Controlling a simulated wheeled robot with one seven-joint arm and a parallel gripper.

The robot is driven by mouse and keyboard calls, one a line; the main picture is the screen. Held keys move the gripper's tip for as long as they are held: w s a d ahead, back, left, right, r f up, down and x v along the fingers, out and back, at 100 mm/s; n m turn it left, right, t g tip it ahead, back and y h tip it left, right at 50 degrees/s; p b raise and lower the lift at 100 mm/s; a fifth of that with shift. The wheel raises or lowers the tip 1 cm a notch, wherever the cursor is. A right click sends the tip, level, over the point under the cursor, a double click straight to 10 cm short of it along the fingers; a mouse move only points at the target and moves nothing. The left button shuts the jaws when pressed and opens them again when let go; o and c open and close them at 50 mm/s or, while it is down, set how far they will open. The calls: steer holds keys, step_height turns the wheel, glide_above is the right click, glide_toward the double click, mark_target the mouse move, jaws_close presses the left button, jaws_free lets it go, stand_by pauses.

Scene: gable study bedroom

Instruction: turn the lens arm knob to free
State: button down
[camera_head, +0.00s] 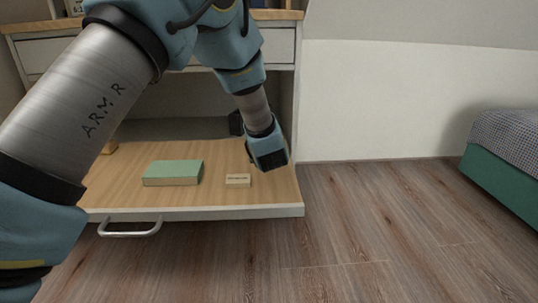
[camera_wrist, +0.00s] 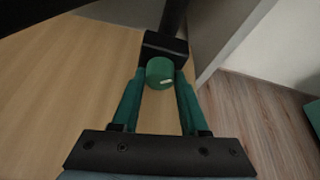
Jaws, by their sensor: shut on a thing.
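The lens arm knob is a short green cylinder (camera_wrist: 160,73) with a small pale mark on its face. It shows in the wrist view against a black block (camera_wrist: 165,48) at the foot of a dark upright post. My gripper (camera_wrist: 160,84) has its two green fingers closed on either side of the knob, and they touch it. The black part (camera_head: 236,123) shows just behind my wrist there. The setting that the pale mark points to cannot be read.
The pulled-out wooden board (camera_head: 215,200) carries a green book (camera_head: 173,173) and a small wooden label block (camera_head: 238,180), its text too small to read. A metal handle (camera_head: 130,229) is on its front. A bed (camera_head: 510,150) stands at right. The floor (camera_head: 390,225) between is clear.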

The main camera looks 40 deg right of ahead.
stand_by(0.3)
steer(key=c, duration=0.7)
jaws_free()
steer(key=p+v, duration=0.3)
steer(key=v, duration=0.7)
steer(key=shift+s+a+r+p, duration=0.15)
steer(key=shift+s+a+p, duration=0.15)
steer(key=shift+p, duration=0.1)
